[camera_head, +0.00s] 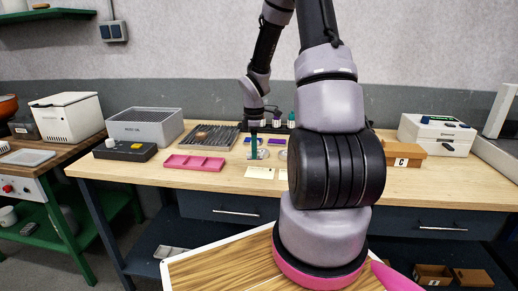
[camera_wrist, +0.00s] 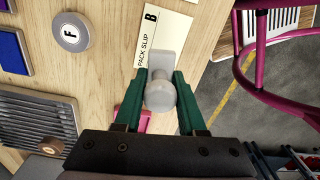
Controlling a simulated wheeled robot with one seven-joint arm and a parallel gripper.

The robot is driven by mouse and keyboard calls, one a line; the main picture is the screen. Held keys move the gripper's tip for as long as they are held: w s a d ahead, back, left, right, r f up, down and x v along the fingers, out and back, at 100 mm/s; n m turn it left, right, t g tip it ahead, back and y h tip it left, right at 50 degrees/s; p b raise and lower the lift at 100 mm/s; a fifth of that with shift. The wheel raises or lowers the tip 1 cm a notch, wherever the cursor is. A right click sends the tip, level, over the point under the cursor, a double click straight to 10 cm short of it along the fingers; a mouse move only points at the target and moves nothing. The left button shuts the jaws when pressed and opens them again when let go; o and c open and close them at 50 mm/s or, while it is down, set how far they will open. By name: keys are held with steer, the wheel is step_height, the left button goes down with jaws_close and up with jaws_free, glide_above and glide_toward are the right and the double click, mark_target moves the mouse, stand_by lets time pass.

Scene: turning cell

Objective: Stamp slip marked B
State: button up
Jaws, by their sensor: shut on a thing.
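The slip marked B (camera_wrist: 150,40) is a cream card printed "PACK SLIP" and lies flat on the wooden bench. It also shows in the head view (camera_head: 258,174). My gripper (camera_wrist: 160,96) has green fingers, shut on a pale grey stamp (camera_wrist: 160,93) with a round knob and a rectangular base. The base overlaps the lower end of the slip in the wrist view. I cannot tell whether it touches the paper. In the head view, my gripper (camera_head: 253,155) is low over the bench just behind the slip, and the stamp is not clear there.
A round lid marked F (camera_wrist: 72,32) and a blue pad (camera_wrist: 10,52) lie left of the slip. A grey ridged mat (camera_wrist: 25,118) is farther left. A pink tray (camera_head: 195,163) is left of my gripper, a wooden box marked C (camera_head: 402,162) to the right. My arm hides some bench.

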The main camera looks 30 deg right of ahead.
mark_target(259, 173)
steer(key=n, duration=0.1)
steer(key=d+n, duration=0.1)
steer(key=shift+s+d+r+n, duration=0.3)
steer(key=shift+s+n, duration=0.1)
steer(key=shift+f, duration=2.95)
steer(key=shift+f, duration=0.55)
steer(key=shift+r, duration=3.55)
